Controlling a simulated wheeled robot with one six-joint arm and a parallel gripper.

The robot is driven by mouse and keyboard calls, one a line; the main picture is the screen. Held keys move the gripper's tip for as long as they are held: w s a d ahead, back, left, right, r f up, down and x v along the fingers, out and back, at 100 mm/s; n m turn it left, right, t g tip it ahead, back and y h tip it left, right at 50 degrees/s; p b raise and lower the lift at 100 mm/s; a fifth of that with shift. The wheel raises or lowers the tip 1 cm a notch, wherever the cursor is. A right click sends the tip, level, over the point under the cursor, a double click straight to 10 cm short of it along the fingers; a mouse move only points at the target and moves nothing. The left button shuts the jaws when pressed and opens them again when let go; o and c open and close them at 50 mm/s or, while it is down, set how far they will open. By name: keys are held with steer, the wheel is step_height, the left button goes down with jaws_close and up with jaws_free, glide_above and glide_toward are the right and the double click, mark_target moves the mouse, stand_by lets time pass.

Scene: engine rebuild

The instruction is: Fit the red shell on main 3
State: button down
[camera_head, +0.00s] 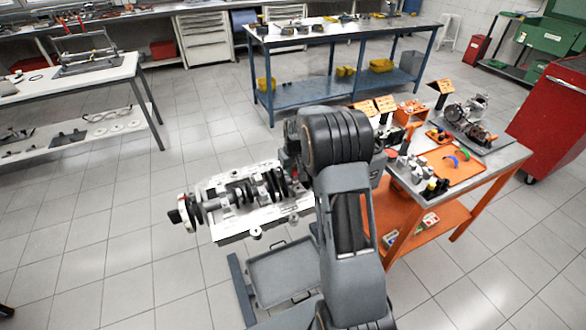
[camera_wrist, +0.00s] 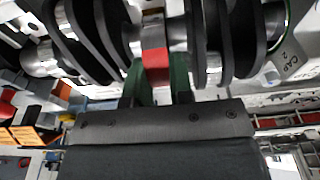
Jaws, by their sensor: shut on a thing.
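The red shell (camera_wrist: 155,67) shows in the wrist view between the two dark green fingers of my gripper (camera_wrist: 158,82), which is shut on it. The shell is at the crankshaft (camera_wrist: 150,36), close against or touching a bright journal between dark webs. I cannot tell which main this is or whether the shell is seated. In the head view the crankshaft (camera_head: 240,192) lies along the engine block (camera_head: 235,228). My arm hides the gripper and shell there.
An orange workbench (camera_head: 400,215) stands right of the block, with an orange tray (camera_head: 440,168) holding a blue shell (camera_head: 451,161) and a green shell (camera_head: 462,154). A cap marked "CAP" (camera_wrist: 290,62) is at the right of the wrist view. Floor left of the block is clear.

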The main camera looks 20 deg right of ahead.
steer(key=shift+f, duration=0.3)
steer(key=shift+r, duration=0.3)
stand_by(0.6)
steer(key=c, duration=1.2)
jaws_free()
steer(key=shift+c, duration=0.2)
steer(key=shift+r, duration=0.35)
steer(key=shift+r+p, duration=0.8)
steer(key=shift+r, duration=0.3)
